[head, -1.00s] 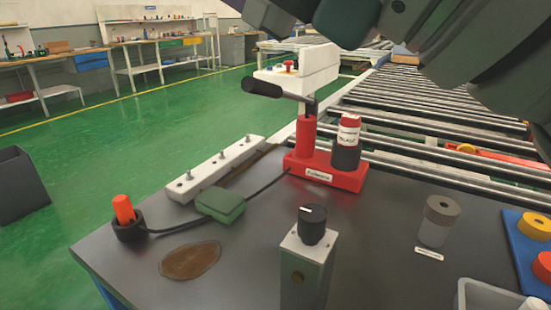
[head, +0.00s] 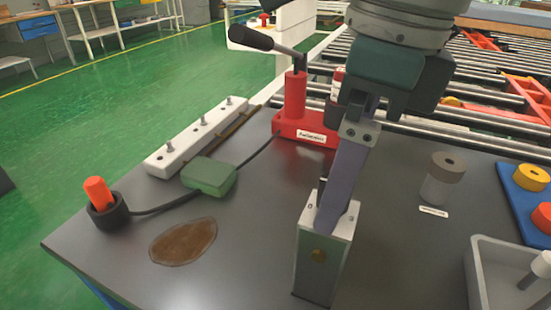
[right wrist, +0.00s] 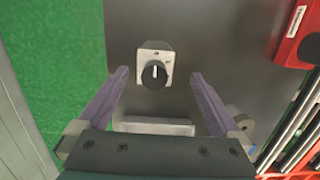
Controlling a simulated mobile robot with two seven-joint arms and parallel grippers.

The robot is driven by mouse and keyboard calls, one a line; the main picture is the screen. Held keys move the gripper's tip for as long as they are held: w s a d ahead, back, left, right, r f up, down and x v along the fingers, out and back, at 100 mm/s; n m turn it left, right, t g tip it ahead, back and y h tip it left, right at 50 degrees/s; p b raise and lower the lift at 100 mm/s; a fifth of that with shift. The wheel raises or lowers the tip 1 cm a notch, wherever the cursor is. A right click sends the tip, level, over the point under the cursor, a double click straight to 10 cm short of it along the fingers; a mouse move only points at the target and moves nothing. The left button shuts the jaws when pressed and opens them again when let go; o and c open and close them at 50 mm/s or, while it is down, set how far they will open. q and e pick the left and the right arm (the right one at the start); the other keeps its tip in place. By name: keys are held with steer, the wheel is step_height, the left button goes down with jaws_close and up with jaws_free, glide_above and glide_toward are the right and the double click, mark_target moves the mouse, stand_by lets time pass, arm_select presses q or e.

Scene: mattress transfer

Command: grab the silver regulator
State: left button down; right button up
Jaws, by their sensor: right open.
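The silver regulator (head: 318,262) is an upright metal box on the dark table, at the bottom middle of the head view. My right gripper (head: 330,212) hangs over it, pointing down, and one finger hides most of its black knob. In the right wrist view the regulator (right wrist: 143,48) shows from above with its round black knob (right wrist: 155,74). The open, empty fingers of my right gripper (right wrist: 160,74) lie to either side of it, with a gap on both sides. I cannot tell exactly how high the fingertips are. My left gripper is not in view.
A red stand with a black-handled lever (head: 296,100) is behind. A green box (head: 209,176) and orange plug (head: 98,190) lie left. A grey-topped cylinder (head: 441,182) and grey tray (head: 482,268) are right. The table front left of the regulator is clear except for a brown stain (head: 183,241).

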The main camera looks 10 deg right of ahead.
mark_target(322, 255)
steer(key=f, duration=0.3)
steer(key=shift+s+a, duration=0.1)
steer(key=shift+s, duration=0.3)
steer(key=f, duration=0.5)
steer(key=shift+w+a+f, duration=0.2)
steer(key=shift+f, duration=0.15)
steer(key=shift+c, duration=0.2)
jaws_close()
steer(key=shift+r, duration=0.1)
